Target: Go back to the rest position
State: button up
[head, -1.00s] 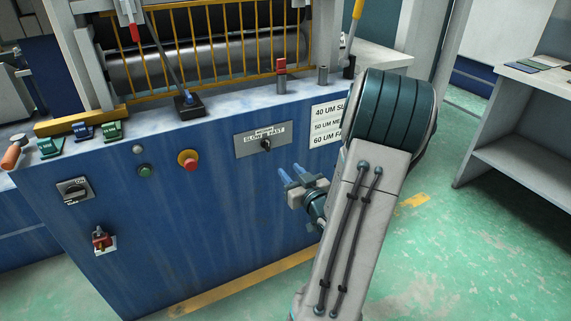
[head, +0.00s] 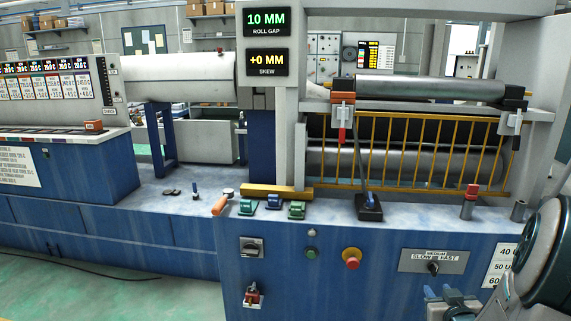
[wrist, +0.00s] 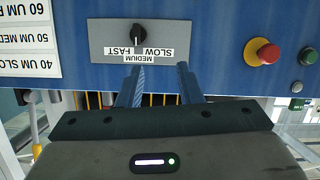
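My gripper (head: 438,291) shows at the lower right of the head view, in front of the blue machine cabinet (head: 380,290) and below the speed selector plate (head: 433,261). In the wrist view my gripper (wrist: 161,70) has its two blue fingers apart with nothing between them, so it is open and empty. The speed plate (wrist: 105,40) with its black knob (wrist: 139,33) appears upside down just beyond the fingertips. The fingers look clear of the knob, though the exact distance is hard to tell. Part of my arm fills the right edge of the head view.
A red emergency button (head: 352,258) and a green button (head: 311,253) sit left of the plate. A rotary switch (head: 252,246) and a red switch (head: 253,295) are further left. Yellow bars (head: 420,150) guard the rollers. Green floor (head: 90,295) is open at lower left.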

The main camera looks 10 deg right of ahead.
jog(key=a+r+g+p, duration=0.3)
jog(key=a+r+p, duration=0.3)
jog(key=r, duration=0.3)
jog(key=s+a+r+g+y+p, duration=0.2)
jog(key=s+a+r+g+p, duration=0.2)
jog(key=s+a+r+p, duration=0.3)
jog(key=s+a+r+n+g+y+p, duration=0.1)
jog(key=s+a+r+g+p, duration=0.3)
jog(key=s+a+r+p, duration=0.4)
jog(key=s+a+r, duration=0.1)
jog(key=a+r, duration=0.4)
jog(key=a, duration=0.1)
jog(key=shift+a+r+y+p, duration=0.15)
jog(key=shift+a+y+p, duration=0.15)
jog(key=shift+y, duration=0.1)
jog(key=shift+d, duration=0.1)
